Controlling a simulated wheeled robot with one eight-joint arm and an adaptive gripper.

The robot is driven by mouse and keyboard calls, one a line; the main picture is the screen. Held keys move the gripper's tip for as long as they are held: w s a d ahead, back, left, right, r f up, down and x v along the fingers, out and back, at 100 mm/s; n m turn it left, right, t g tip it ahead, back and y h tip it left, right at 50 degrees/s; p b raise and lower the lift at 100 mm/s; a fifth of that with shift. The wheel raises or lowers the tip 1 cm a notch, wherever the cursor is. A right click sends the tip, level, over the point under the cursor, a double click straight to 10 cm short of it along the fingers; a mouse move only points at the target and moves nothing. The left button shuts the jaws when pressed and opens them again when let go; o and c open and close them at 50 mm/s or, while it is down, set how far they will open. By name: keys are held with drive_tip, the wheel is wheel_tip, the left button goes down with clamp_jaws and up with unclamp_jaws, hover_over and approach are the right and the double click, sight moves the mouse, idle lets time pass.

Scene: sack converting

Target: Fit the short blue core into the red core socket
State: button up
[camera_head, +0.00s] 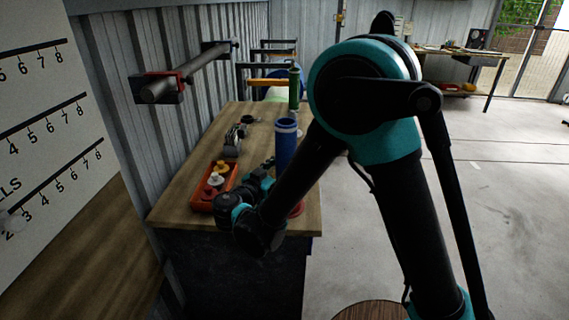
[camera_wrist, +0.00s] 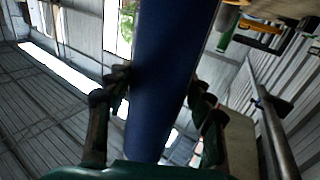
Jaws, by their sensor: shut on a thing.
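The short blue core (camera_head: 286,145) stands about upright near the front right of the workbench, with a pale rim at its top. In the wrist view the blue core (camera_wrist: 165,60) runs between the two fingers of my gripper (camera_wrist: 160,92). My gripper (camera_head: 272,173) is shut on it in the head view. A small red part, seemingly the red core socket (camera_head: 298,208), shows low behind my wrist, under the core. My arm hides most of it and the core's lower end, so I cannot tell whether they touch.
The wooden workbench (camera_head: 185,190) carries an orange-red tray (camera_head: 206,202) with knobs, left of my gripper, and a grey tool (camera_head: 234,140) behind. A green cylinder (camera_head: 294,88) stands beyond the core. A wall-mounted bar (camera_head: 190,72) juts above the left side. Open floor lies right.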

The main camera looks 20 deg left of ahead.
drive_tip(key=shift+f, duration=1.55)
drive_tip(key=o, duration=1.7)
drive_tip(key=v, duration=1.2)
